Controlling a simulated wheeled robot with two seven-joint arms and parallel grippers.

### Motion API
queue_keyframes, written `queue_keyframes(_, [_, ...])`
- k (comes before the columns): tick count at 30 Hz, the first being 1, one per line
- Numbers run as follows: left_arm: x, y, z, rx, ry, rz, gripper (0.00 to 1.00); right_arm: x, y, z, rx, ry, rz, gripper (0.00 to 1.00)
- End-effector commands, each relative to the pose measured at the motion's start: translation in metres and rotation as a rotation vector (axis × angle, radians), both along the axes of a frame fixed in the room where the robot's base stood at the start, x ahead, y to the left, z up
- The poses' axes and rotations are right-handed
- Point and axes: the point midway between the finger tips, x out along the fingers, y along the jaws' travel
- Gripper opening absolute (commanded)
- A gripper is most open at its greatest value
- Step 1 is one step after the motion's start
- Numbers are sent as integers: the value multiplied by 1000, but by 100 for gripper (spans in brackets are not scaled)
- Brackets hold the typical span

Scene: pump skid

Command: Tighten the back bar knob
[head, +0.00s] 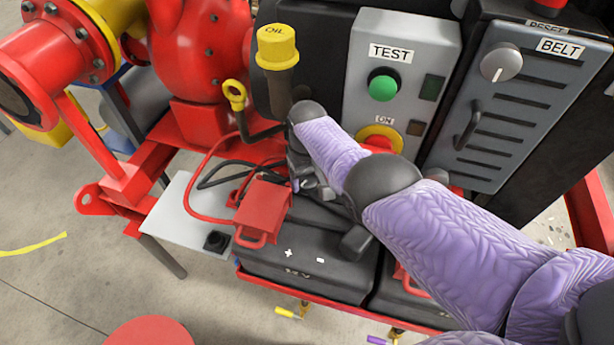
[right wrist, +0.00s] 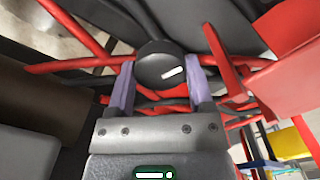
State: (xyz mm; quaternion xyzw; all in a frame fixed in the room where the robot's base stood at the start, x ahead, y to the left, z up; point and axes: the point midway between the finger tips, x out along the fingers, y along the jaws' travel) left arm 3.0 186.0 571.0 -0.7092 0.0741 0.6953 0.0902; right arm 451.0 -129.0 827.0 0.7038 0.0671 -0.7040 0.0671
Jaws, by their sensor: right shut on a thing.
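A round black knob (right wrist: 161,60) with a white mark on its top shows in the right wrist view, and I take it for the back bar knob. The purple fingers of my right gripper (right wrist: 160,82) are shut on it from both sides. In the head view my right gripper (head: 303,183) points down behind the black battery (head: 305,262), next to the red terminal cover. The knob is hidden there by the gripper and arm. The bar under the knob cannot be made out clearly. My left gripper is not in view.
A red terminal cover (head: 263,210) with red and black cables lies close left of the gripper. A yellow OIL cap (head: 277,46) and a yellow dipstick ring (head: 235,94) stand behind. The grey TEST panel (head: 424,40) is close to my forearm. Floor at left is open.

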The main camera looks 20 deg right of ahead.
Motion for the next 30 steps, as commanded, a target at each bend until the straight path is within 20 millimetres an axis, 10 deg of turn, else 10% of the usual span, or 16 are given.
queue_keyframes(30, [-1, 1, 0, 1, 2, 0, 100, 1, 0, 0, 0, -3, 246, 8])
